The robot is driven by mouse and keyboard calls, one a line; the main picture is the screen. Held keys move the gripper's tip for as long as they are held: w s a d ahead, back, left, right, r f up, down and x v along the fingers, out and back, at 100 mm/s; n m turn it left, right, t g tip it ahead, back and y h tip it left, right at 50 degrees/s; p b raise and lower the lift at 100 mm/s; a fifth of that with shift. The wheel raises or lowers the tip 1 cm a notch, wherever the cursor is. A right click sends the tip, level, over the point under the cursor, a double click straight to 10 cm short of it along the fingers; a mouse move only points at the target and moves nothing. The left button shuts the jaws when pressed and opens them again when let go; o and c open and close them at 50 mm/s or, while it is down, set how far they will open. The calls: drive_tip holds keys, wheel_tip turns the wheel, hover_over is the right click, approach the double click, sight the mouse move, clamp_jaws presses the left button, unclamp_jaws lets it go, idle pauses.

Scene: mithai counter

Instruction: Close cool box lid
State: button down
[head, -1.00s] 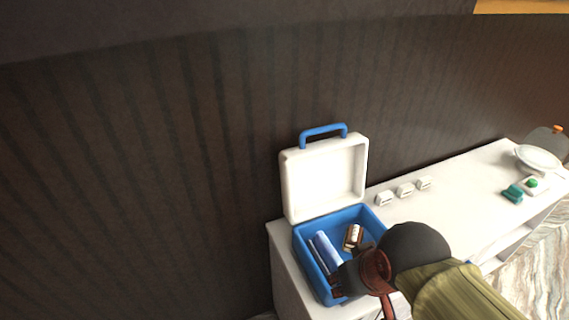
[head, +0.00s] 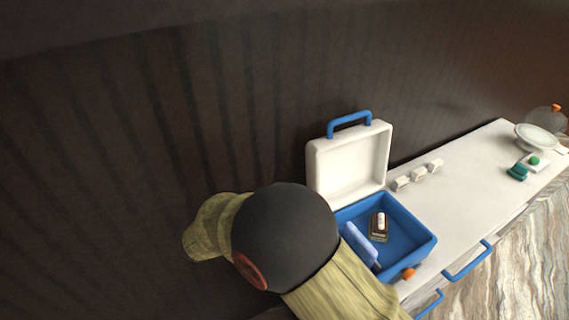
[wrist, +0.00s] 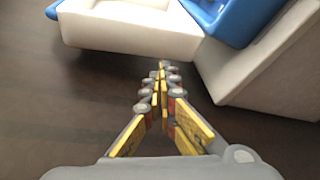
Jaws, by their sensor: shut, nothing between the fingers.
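The cool box is a blue box (head: 418,240) on the counter's near end, with its white lid (head: 350,165) standing open, upright at the back. A blue handle (head: 349,122) is on the lid's top edge. A light blue item (head: 361,243) and a brown item with a white top (head: 379,226) lie inside. In the wrist view, the lid (wrist: 130,32) is at the top left and the blue box (wrist: 228,18) at the top right. My gripper (wrist: 163,68) is shut and empty, its tips near the lid's lower edge in the picture; contact is unclear. The head view hides its fingers.
The white counter (head: 440,205) runs to the right, with several small white blocks (head: 418,173) beside the lid. Further along are a teal item (head: 517,172), a white scale-like thing (head: 540,138) and a jar (head: 546,118). A dark ribbed wall (head: 120,170) stands behind.

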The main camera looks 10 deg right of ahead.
drive_tip(key=w+a+r+m+t, duration=0.1)
drive_tip(key=w+a+r+t, duration=0.1)
drive_tip(key=w+r+t, duration=0.3)
drive_tip(key=w+d+r+m+g+h+b, duration=0.1)
drive_tip(key=w+d+g, duration=0.1)
drive_tip(key=w+d, duration=0.3)
drive_tip(key=d, duration=0.2)
drive_tip(key=shift+d+g, duration=0.3)
drive_tip(key=shift+d, duration=0.05)
drive_tip(key=shift+r+b, duration=0.1)
drive_tip(key=shift+b, duration=0.2)
